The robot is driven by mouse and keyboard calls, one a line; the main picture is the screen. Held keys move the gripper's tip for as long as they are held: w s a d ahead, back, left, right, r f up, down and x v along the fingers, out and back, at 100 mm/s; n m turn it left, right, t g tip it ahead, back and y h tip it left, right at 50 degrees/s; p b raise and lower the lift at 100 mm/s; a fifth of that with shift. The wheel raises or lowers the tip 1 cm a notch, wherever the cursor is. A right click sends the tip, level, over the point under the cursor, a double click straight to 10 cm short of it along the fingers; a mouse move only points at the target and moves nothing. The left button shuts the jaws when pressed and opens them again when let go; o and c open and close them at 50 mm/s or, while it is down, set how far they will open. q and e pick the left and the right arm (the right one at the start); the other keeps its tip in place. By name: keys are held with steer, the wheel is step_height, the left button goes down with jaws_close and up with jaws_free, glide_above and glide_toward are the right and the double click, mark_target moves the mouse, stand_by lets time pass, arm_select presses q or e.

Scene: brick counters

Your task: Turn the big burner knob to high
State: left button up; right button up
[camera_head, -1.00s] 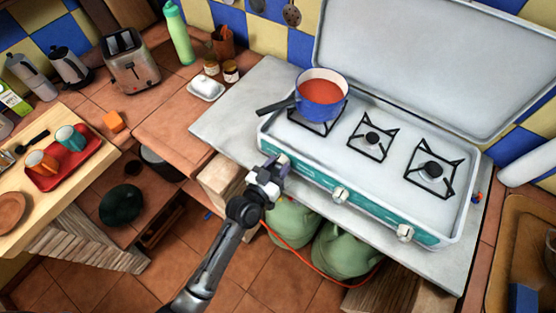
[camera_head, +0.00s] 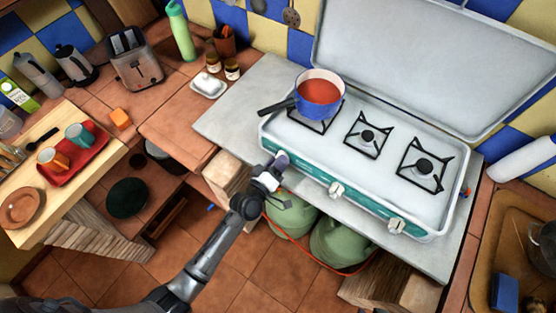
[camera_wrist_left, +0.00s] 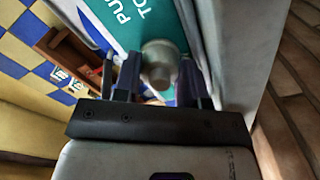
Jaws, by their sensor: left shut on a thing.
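The camping stove (camera_head: 302,172) has a teal front panel with white knobs. The middle knob (camera_head: 337,189) and right knob (camera_head: 397,226) show clearly in the head view. My left gripper (camera_head: 279,161) is at the left end of the panel, below the burner under the pot, and covers the left knob there. In the left wrist view, that rounded, pale left knob (camera_wrist_left: 159,64) sits between the fingers of my left gripper (camera_wrist_left: 160,82), which are shut on it. Its pointer mark cannot be made out. My right gripper is not in view.
A blue pot (camera_head: 320,92) of red soup stands on the left burner, its dark handle pointing left. The stove lid (camera_head: 405,65) is open behind. Green gas bottles (camera_head: 340,243) and an orange hose are below the counter. A wooden table (camera_head: 75,195) stands at left.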

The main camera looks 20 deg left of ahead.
arm_select(q)
steer(key=shift+n, duration=0.8)
steer(key=o, duration=0.8)
steer(key=shift+o, duration=0.6)
steer(key=shift+f, duration=0.1)
